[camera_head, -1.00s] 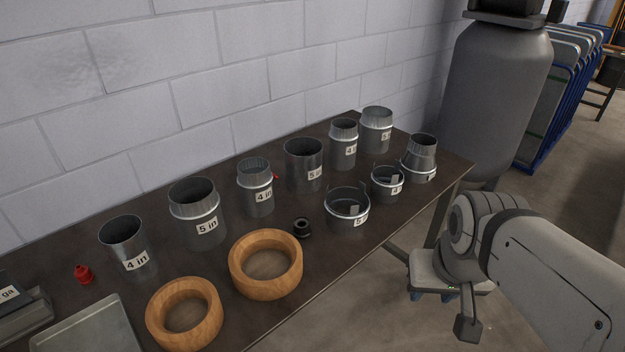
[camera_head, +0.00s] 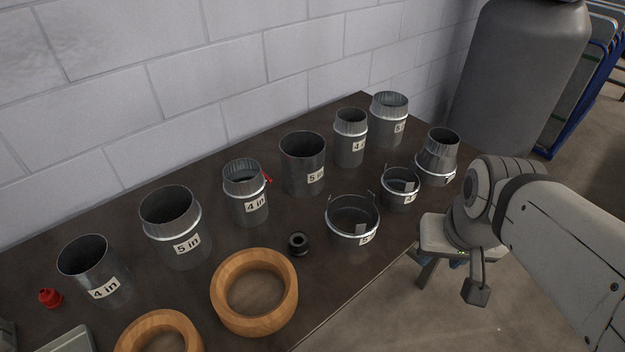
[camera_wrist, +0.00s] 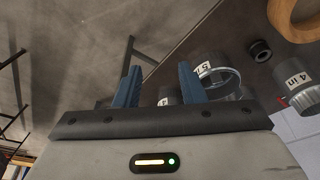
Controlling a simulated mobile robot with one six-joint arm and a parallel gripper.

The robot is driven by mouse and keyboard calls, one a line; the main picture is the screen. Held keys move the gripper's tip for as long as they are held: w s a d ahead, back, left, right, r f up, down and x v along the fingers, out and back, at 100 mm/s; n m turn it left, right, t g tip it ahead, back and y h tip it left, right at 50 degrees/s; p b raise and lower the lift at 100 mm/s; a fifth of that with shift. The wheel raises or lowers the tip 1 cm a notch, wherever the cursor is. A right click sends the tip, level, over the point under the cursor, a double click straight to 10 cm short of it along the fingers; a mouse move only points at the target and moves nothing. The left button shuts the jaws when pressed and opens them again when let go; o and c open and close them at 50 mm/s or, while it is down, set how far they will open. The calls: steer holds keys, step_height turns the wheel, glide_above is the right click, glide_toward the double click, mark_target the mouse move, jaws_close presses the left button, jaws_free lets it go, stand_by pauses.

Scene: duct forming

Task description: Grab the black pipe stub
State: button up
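The black pipe stub (camera_head: 298,243) is a small dark ring-shaped piece standing on the dark table. In the head view it sits between a wooden ring and the 5 in clamp-like collar. It also shows in the wrist view (camera_wrist: 261,50), toward the upper right. My gripper (camera_wrist: 158,88) shows in the wrist view with its two blue fingers spread apart and nothing between them. The stub lies to the right of the fingers there, clear of them. In the head view my arm is at the right, off the table's front edge, and the fingertips cannot be made out.
Near the stub are a wooden ring (camera_head: 228,310), a 5 in collar (camera_head: 340,236) and a 4 in duct (camera_head: 243,180). Several metal ducts line the table's back by the wall. A red fitting (camera_head: 50,298) lies at left. The table's front edge near the stub is fairly clear.

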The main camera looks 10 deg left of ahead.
steer(key=shift+o, duration=0.3)
steer(key=shift+d, duration=0.1)
steer(key=shift+o, duration=0.7)
steer(key=shift+w, duration=0.1)
steer(key=o, duration=0.5)
steer(key=w+a+n, duration=0.2)
steer(key=n, duration=0.1)
steer(key=w+a+f+n+b, duration=0.1)
steer(key=w+a+n, duration=0.1)
steer(key=n, duration=0.1)
steer(key=w+a+f+n+g, duration=0.1)
steer(key=w+a+n, duration=0.2)
steer(key=shift+f+b, duration=0.15)
steer(key=shift+b, duration=0.2)
steer(key=n+g+b, duration=0.2)
steer(key=n, duration=1.7)
glide_above(298, 240)
steer(key=f, duration=1)
steer(key=shift+s+f, duration=0.3)
steer(key=shift+f, duration=0.05)
steer(key=shift+w+f+p, duration=0.2)
steer(key=shift+f, duration=1.7)
steer(key=shift+w+f+p, duration=0.15)
steer(key=shift+f, duration=1.7)
